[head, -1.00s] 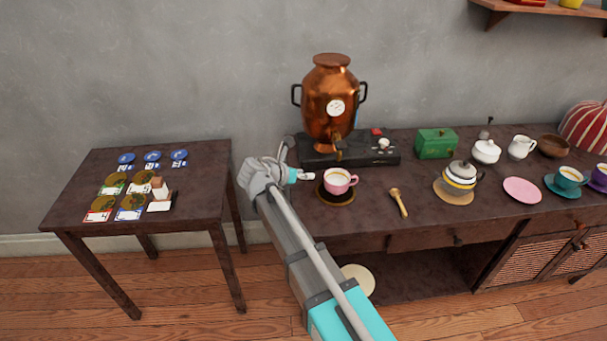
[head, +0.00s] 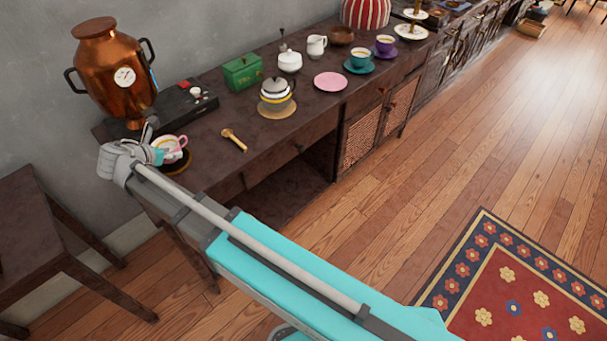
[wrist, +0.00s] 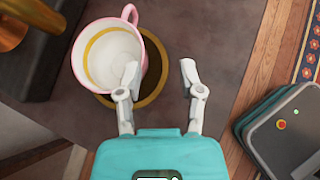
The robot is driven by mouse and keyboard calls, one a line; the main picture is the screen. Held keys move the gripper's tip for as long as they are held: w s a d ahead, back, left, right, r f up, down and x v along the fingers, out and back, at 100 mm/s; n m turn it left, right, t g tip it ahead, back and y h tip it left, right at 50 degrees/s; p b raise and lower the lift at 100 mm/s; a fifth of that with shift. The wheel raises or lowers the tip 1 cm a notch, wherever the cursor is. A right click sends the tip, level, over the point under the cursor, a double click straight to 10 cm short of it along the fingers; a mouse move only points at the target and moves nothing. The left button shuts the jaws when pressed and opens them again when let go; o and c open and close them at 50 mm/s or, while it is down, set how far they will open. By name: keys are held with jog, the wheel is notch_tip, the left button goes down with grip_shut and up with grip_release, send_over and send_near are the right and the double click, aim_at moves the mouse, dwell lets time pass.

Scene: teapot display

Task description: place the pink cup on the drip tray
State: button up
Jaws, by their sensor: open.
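The pink cup (head: 182,142) stands upright at the left end of the sideboard, beside my gripper (head: 160,155). In the wrist view the cup (wrist: 142,45) is pale inside with a gold ring, its handle towards the top. The round, dark drip tray (head: 180,168) with a gold rim shows under the cup; in the wrist view its rim (wrist: 154,98) shows right and below. The cup's base is hidden, so its exact seating cannot be told. My gripper (wrist: 159,76) is open and empty; its left finger overlaps the cup's edge in view, the right finger is clear.
A copper urn (head: 112,75) on a black base (head: 185,108) stands behind. A wooden scoop (head: 234,140), striped teapot (head: 276,98), green box (head: 243,72) and pink saucer (head: 331,82) lie to the right. A side table (head: 35,225) is at left.

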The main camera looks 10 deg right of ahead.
jog(key=d+m+g, duration=0.1)
jog(key=d+m, duration=0.1)
jog(key=d, duration=0.2)
jog(key=d+f+m+g, duration=0.1)
jog(key=d+m, duration=0.1)
jog(key=d, duration=0.2)
jog(key=d+f+m, duration=0.1)
jog(key=d+m, duration=0.1)
jog(key=d, duration=0.2)
jog(key=shift+w+f+g, duration=0.1)
jog(key=shift+f+g, duration=0.15)
jog(key=shift+g, duration=0.15)
jog(key=s+d+f+m+g+y, duration=0.1)
jog(key=s+d+m+g+y, duration=0.1)
jog(key=s+d+m, duration=0.2)
jog(key=s+d+f+m+g+y, duration=0.1)
jog(key=s+d+m, duration=0.3)
jog(key=d+m, duration=0.7)
jog(key=s+d+f+m+g+y, duration=0.2)
jog(key=s+d+m, duration=0.2)
jog(key=d+m, duration=0.3)
jog(key=d, duration=0.4)
jog(key=shift+d+f+m+g+y, duration=0.2)
jog(key=shift+d+m+g+y, duration=0.1)
jog(key=shift+d+g, duration=0.1)
